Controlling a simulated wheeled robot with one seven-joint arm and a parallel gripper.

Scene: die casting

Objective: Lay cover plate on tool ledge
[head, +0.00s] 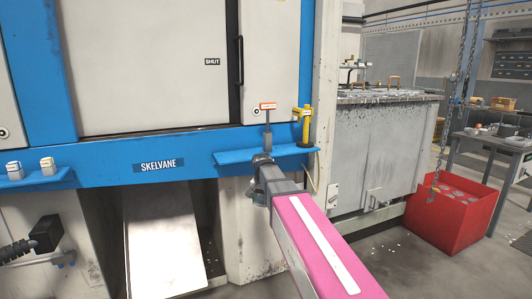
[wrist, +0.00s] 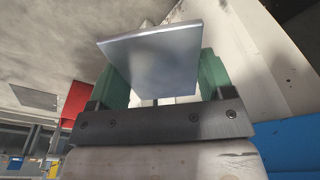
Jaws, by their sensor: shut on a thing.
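A grey square plate, which I take to be the cover plate (wrist: 155,62), sits between the two green fingers of my gripper (wrist: 163,84) in the wrist view. My gripper is shut on it. A small sign with a red-edged label (head: 268,107) and a yellow tool-like thing (head: 303,122) stand at the ledge.
Another blue ledge (head: 58,176) at the left holds two small pale items. The machine door (head: 155,60) is marked SHUT. A sloping metal chute (head: 163,240) is below. A grey cabinet (head: 375,150), a red bin (head: 453,225) and hanging chains are at the right.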

